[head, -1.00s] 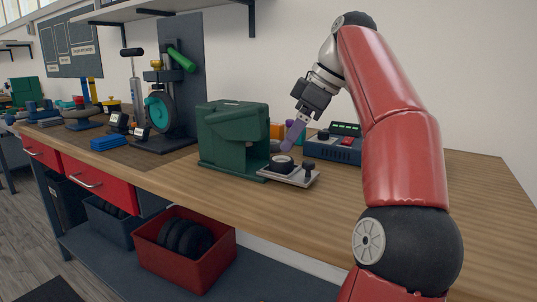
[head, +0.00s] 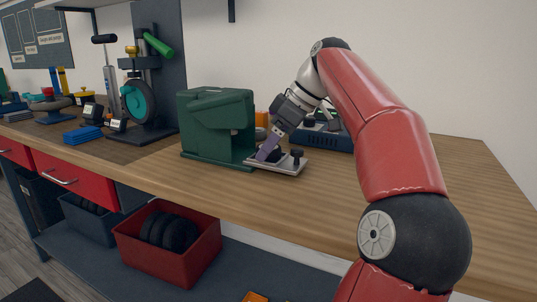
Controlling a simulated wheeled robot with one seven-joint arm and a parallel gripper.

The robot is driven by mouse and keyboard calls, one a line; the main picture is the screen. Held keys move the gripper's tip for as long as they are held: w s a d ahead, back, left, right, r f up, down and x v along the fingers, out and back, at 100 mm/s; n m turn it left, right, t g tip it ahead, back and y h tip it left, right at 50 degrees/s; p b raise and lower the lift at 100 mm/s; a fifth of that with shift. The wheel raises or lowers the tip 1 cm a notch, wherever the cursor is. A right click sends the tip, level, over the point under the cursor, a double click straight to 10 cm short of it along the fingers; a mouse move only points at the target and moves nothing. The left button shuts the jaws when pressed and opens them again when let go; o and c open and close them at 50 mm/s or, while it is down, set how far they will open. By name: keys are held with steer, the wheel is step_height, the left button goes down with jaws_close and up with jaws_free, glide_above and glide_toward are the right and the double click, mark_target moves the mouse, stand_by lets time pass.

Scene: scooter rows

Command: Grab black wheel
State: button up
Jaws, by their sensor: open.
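A small black wheel (head: 276,155) lies on a silver plate (head: 283,166) at the right foot of a green machine (head: 215,128). My gripper (head: 265,153) points down and left, its purple fingers at the left side of this wheel and partly hiding it. The jaws are open. I cannot tell whether the fingers touch the wheel. A larger black wheel with a teal hub (head: 139,103) stands upright in a dark stand on the left of the bench. Several black wheels (head: 168,231) lie in a red bin (head: 186,262) under the bench.
A black knob (head: 296,153) stands on the plate's right end. A blue box (head: 325,137) with a display sits behind my gripper. An orange block (head: 262,118) stands behind the green machine. The wooden bench top (head: 400,165) is bare on the right.

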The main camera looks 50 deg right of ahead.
steer(key=c, duration=1.1)
steer(key=shift+r, duration=0.1)
